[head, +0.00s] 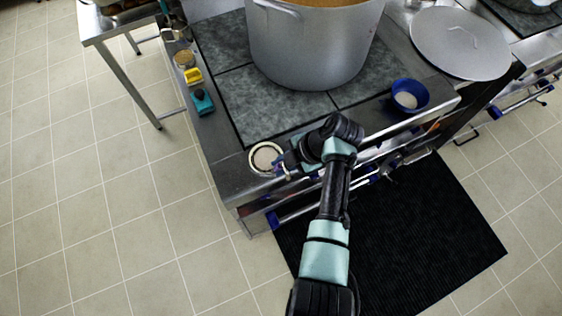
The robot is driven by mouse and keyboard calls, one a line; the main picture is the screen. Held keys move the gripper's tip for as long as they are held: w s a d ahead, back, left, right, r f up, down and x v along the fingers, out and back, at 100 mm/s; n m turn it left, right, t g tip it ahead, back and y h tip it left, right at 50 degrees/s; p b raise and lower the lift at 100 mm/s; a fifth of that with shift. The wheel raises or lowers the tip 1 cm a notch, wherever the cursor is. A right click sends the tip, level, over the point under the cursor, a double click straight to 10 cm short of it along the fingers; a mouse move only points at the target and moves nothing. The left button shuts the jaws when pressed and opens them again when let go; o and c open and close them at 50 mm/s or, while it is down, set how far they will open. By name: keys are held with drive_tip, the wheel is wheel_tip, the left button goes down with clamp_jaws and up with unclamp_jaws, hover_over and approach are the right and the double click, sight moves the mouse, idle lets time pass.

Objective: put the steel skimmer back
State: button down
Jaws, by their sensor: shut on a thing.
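My gripper (286,167) is at the front left corner of the stove, seen from above and behind in the head view. It is shut on a small, slim thing that I take to be the steel skimmer, mostly hidden by the jaws and wrist. A round, pale-centred dish with a bright rim (266,157) lies at the jaws, just to their left; I cannot tell whether the held thing touches it. A large steel stockpot (310,52) with orange-brown contents stands on the dark cooktop beyond my arm.
A blue bowl (409,95) with pale contents sits on the front ledge, right of my wrist. A round steel lid (460,43) lies at the right. A teal item (202,102), a yellow item (193,77) and a small tub (184,60) line the left edge. A black mat (430,235) covers the floor.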

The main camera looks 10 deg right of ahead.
drive_tip(key=c, duration=0.8)
unclamp_jaws()
